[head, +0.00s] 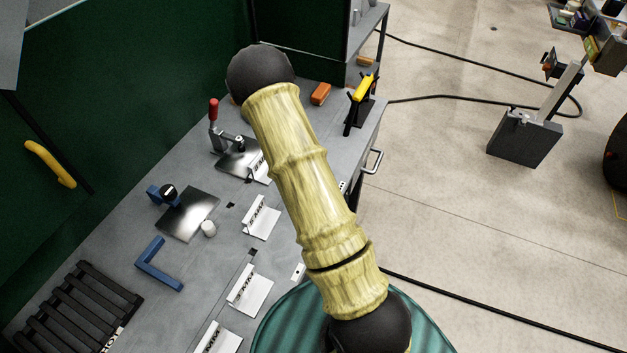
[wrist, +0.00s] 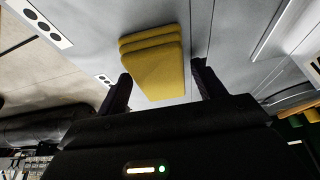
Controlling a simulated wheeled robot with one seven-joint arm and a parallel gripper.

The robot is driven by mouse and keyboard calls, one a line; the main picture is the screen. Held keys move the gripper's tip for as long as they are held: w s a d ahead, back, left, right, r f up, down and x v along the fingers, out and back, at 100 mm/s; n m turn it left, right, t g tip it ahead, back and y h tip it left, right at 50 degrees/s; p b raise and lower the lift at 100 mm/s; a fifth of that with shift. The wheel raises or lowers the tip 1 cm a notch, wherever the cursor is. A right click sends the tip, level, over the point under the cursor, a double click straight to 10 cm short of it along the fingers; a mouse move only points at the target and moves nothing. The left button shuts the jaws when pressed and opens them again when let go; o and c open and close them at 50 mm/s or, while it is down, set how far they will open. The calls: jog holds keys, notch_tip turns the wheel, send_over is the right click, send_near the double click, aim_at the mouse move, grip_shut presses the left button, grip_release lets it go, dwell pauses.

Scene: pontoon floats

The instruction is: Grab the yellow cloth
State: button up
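The yellow cloth (wrist: 152,62) shows in the wrist view as a folded, layered pad on a grey surface. It lies ahead of my gripper (wrist: 161,70), between the two dark fingers as seen from the wrist. The fingers are spread wide, with a visible gap on each side of the cloth. Neither finger visibly touches it, and its distance beyond the fingertips is hard to tell. In the head view, my pale yellow arm crosses the middle, and neither the cloth nor my gripper can be made out there.
In the head view, a grey workbench (head: 140,262) holds a red-handled clamp (head: 213,125), a metal plate (head: 188,213), a blue bracket (head: 158,265), a black slatted rack (head: 75,310), an orange block (head: 320,94) and several white label cards. Dark cables cross the open floor (head: 450,190) on the right.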

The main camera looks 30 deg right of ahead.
jog(key=c, duration=0.7)
jog(key=shift+o, duration=0.2)
jog(key=shift+r+p, duration=0.4)
jog(key=shift+w+r+b, duration=0.1)
jog(key=shift+r+b, duration=0.2)
notch_tip(320, 180, up, 9)
jog(key=b, duration=0.1)
